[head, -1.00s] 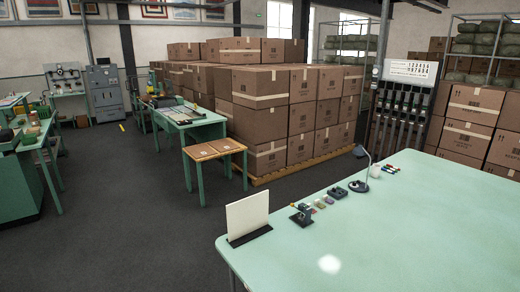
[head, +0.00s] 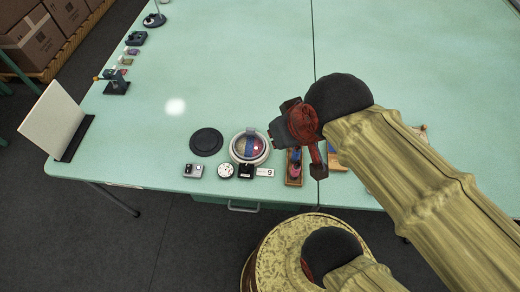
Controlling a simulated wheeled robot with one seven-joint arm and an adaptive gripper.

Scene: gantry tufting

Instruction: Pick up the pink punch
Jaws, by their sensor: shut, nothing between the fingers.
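A small wooden tray (head: 288,183) sits near the front edge of the pale green table, just left of my gripper. In it lies a small pink thing (head: 293,170), with something blue beside it. It may be the pink punch, but it is too small to tell. My gripper (head: 318,170) is shut and empty. It hangs above the table's front part, close to the right side of the tray, and hides some of what lies behind it.
Left of the tray stand a round bowl (head: 249,147) with coloured contents, a dark disc (head: 206,142), a number card (head: 265,173) and small devices. A white panel (head: 52,119) stands at the table's left end. The table's back right is clear.

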